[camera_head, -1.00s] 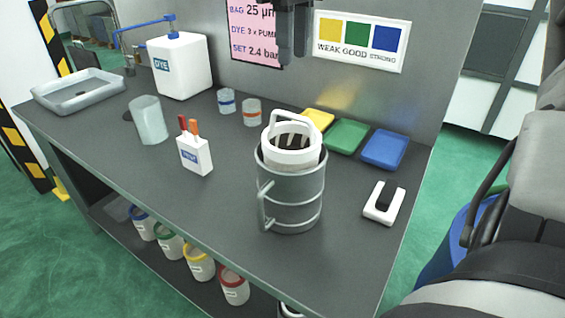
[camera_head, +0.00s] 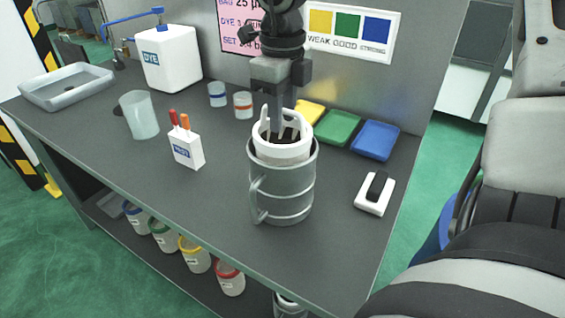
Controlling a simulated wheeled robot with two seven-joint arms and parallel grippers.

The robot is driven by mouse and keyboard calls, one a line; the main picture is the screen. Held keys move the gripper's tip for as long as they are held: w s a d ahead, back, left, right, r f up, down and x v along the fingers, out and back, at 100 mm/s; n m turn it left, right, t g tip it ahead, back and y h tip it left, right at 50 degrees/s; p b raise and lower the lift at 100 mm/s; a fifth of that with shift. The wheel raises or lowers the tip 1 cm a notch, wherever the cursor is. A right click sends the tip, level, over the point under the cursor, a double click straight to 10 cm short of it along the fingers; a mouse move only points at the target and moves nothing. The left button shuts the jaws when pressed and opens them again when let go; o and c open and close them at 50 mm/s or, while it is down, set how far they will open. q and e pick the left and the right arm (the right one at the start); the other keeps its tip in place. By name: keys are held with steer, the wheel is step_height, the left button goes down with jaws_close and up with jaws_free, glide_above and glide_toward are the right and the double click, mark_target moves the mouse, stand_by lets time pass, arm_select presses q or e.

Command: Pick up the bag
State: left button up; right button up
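The bag (camera_head: 283,153) shows as a white ring with an upright loop handle and a dark inside. It sits in the top of a grey metal canister (camera_head: 285,188), and its lower part is hidden by the canister wall. My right gripper (camera_head: 276,132) comes straight down from above, with its fingers at the bag's handle, inside the ring's outline. The fingers overlap in this view and cover part of the handle, so I cannot see whether they are closed on it. My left gripper is out of view.
Yellow, green and blue trays (camera_head: 375,141) lie behind the canister, with a small white and black device (camera_head: 375,193) to its right. A pen holder (camera_head: 187,148), a translucent beaker (camera_head: 139,115) and two small jars stand left. The bench's (camera_head: 215,190) front left is clear.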

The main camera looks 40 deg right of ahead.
jaws_close()
steer(key=shift+r, duration=0.15)
